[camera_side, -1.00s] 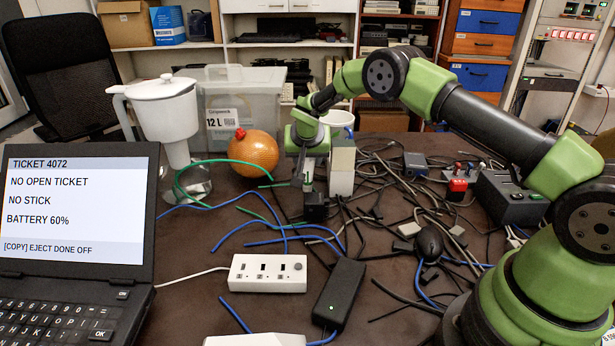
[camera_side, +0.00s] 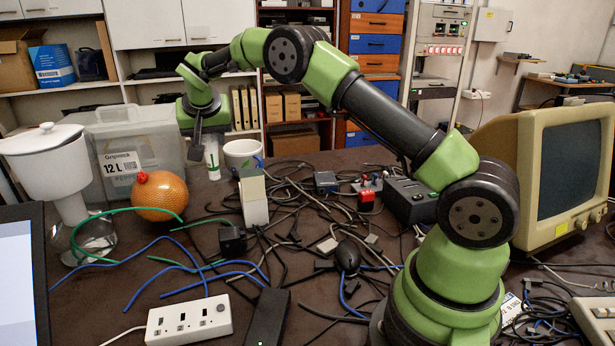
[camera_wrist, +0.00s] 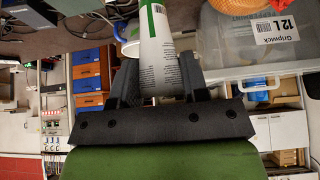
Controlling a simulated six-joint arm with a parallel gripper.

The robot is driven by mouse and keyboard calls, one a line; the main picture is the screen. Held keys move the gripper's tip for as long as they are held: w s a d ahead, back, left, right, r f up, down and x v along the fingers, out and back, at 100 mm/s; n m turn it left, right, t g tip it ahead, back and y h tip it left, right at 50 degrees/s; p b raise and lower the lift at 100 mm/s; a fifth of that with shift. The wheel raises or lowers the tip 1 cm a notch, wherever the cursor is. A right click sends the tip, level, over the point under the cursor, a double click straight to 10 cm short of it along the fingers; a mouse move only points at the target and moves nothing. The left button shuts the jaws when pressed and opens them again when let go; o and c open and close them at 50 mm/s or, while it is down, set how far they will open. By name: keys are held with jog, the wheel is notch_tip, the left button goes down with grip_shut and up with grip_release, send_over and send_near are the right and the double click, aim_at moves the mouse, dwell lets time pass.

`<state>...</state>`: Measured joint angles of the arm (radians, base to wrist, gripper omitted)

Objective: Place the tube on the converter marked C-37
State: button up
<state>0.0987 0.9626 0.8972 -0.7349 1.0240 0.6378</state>
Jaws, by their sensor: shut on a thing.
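A white tube (camera_wrist: 158,42) with a green stripe and small print is between the two dark fingers of my gripper (camera_wrist: 160,80) in the wrist view. My gripper (camera_side: 203,150) is shut on it. In the side view, the tube (camera_side: 213,163) hangs near upright under the gripper, partly hidden by a finger, in front of a white mug (camera_side: 242,154). Small boxes that may be converters stand on the table: a black one (camera_side: 232,239), a tall pale one (camera_side: 254,202) and a blue-grey one (camera_side: 326,182). I cannot read C-37 on any of them.
Loose cables (camera_side: 300,215) cover the middle. A white power strip (camera_side: 188,320) and black adapter (camera_side: 268,318) lie in front. A beige monitor (camera_side: 520,170) stands right.

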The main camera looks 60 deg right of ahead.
notch_tip(320, 180, up, 6)
jog(key=shift+f, duration=0.2)
jog(key=s+d+m+g+h, duration=0.1)
jog(key=s+d+m, duration=0.1)
jog(key=s+d, duration=0.5)
jog(key=s+d+m+g, duration=0.1)
jog(key=s+d, duration=0.3)
jog(key=d, duration=0.6)
jog(key=s+d+m+h, duration=0.1)
jog(key=s+d+m, duration=0.1)
jog(key=s+d, duration=0.5)
notch_tip(320, 180, down, 15)
jog(key=w+d, duration=0.1)
jog(key=d, duration=0.1)
jog(key=shift+w, duration=0.4)
jog(key=shift+f, duration=0.15)
jog(key=o, duration=1.1)
jog(key=shift+f, duration=0.1)
